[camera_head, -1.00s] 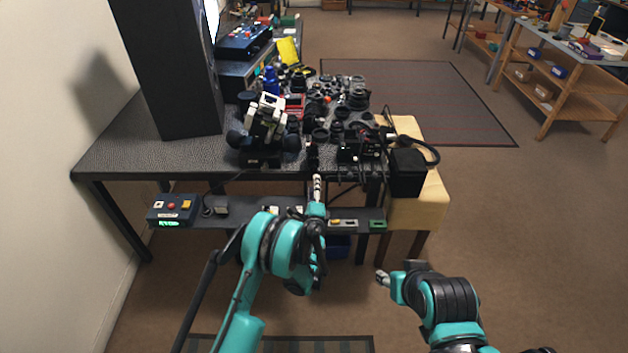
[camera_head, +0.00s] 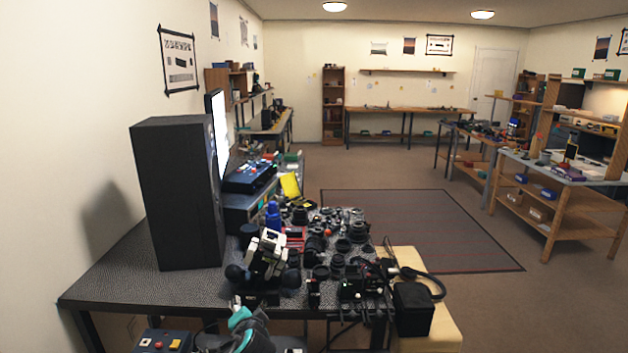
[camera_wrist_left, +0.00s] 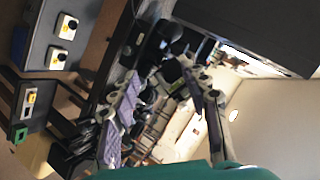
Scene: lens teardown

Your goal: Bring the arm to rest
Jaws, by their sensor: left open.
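My left arm (camera_head: 250,335) shows at the bottom of the head view, in front of the near edge of the black table. Only its upper end is in the picture. My left gripper (camera_wrist_left: 165,110) shows in the left wrist view with its two fingers spread apart and their purple-grey pads visible. Nothing is held between them. My right arm and gripper are outside the head view.
The black table (camera_head: 110,275) carries a tall black cabinet (camera_head: 178,195), a black-and-white device (camera_head: 265,255) close to my left arm, and crowded lens parts (camera_head: 340,245). A yellow stool (camera_head: 445,325) with a black box (camera_head: 412,308) stands right. Open floor lies beyond.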

